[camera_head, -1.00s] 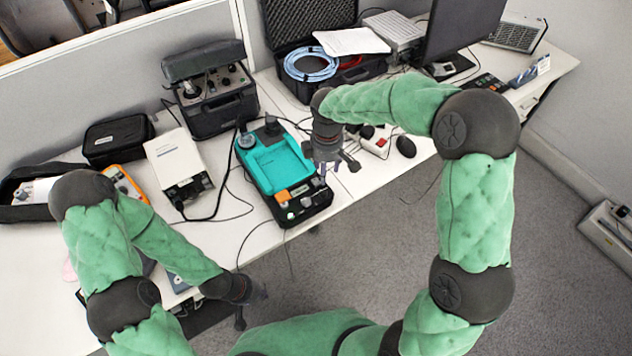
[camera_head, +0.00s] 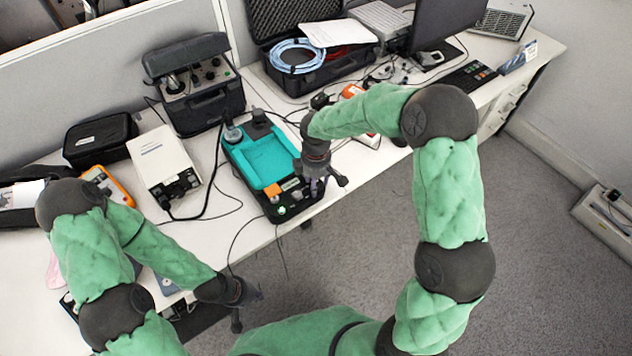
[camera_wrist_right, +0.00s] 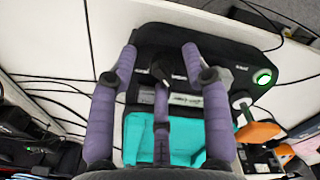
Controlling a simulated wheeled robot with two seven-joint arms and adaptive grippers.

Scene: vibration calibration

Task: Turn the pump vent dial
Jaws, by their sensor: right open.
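The pump unit, a black case with a teal tray (camera_head: 265,156), sits on the desk at centre and also shows in the right wrist view (camera_wrist_right: 185,140). Its front panel carries an orange part (camera_head: 272,190) and a green lit button (camera_wrist_right: 263,76). A small black dial-like part (camera_wrist_right: 160,70) shows between my right fingers; I cannot tell surely that it is the vent dial. My right gripper (camera_head: 324,186) is open over the panel's right end, its fingers (camera_wrist_right: 158,75) spread. My left gripper (camera_head: 247,308) hangs low at the desk's front edge, fingers apart and empty.
A white box instrument (camera_head: 162,158) and a black case with knobs (camera_head: 200,85) stand left of the pump. An open case with a blue cable (camera_head: 297,56) lies behind. Black cables cross the desk. Floor is free in front.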

